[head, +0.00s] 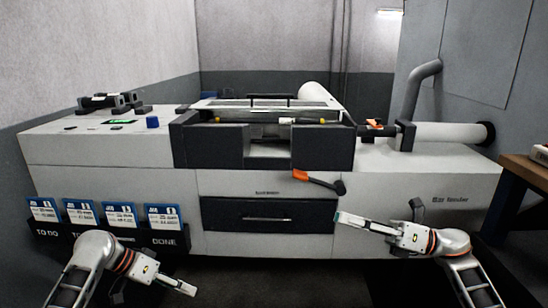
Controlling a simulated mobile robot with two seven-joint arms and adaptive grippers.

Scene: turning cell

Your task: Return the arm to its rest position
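My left arm comes in at the lower left, and its gripper (188,289) hangs low in front of the machine, below the card rack, pointing right. My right arm comes in at the lower right. Its gripper (342,219) points left in front of the machine, just right of the black drawer. I see no object held in either gripper. The fingers of both look narrow from here, and I cannot tell whether they are open or shut.
The long machine (110,153) fills the middle. A card rack (112,236) with several blue-white cards stands near my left arm. An orange-handled black tool (316,181) shows above the drawer (248,217). A wooden-topped bench (526,166) stands at right. Dark floor between the grippers is clear.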

